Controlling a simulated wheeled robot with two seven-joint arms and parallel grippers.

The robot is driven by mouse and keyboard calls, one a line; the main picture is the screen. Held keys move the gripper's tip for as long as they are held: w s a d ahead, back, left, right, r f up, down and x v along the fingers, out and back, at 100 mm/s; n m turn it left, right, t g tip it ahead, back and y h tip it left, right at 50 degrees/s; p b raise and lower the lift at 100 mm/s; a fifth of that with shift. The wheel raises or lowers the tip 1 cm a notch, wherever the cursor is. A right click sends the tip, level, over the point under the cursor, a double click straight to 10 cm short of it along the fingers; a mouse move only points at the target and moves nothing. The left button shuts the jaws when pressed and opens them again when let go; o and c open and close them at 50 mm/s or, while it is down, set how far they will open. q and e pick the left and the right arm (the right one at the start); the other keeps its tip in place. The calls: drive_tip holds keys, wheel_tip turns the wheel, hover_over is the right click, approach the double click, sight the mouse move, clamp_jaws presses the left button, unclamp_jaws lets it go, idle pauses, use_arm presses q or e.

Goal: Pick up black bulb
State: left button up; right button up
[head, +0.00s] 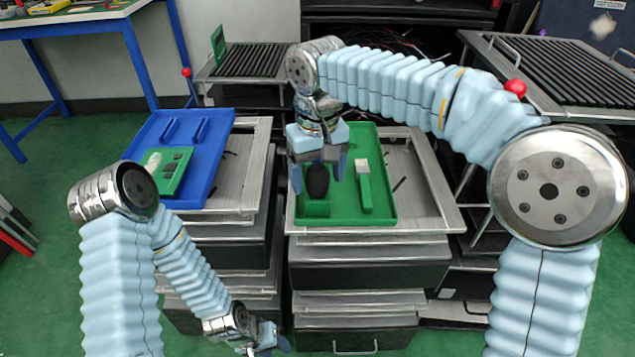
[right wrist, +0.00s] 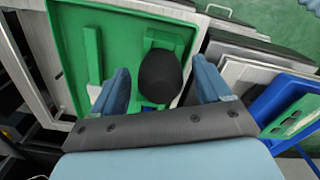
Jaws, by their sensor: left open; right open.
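The black bulb (head: 317,180) sits in a green holder (head: 314,207) at the left side of the green tray (head: 375,148). In the right wrist view the bulb (right wrist: 160,76) lies between the two fingers of my right gripper (right wrist: 165,88), with a gap to each finger. My right gripper (head: 318,172) is open above the tray, over the bulb. My left gripper (head: 270,340) is low at the bottom of the head view, away from the tray; it is open and small in view.
A green bar with a white end (head: 364,185) stands in the tray, right of the bulb. A blue tray (head: 203,160) with a green plate (head: 167,170) lies to the left. Ribbed racks with red-knobbed levers (head: 515,88) stand behind.

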drive_tip(key=shift+f, duration=0.55)
drive_tip(key=shift+c, duration=0.2)
drive_tip(key=c, duration=1)
drive_tip(key=shift+r, duration=0.1)
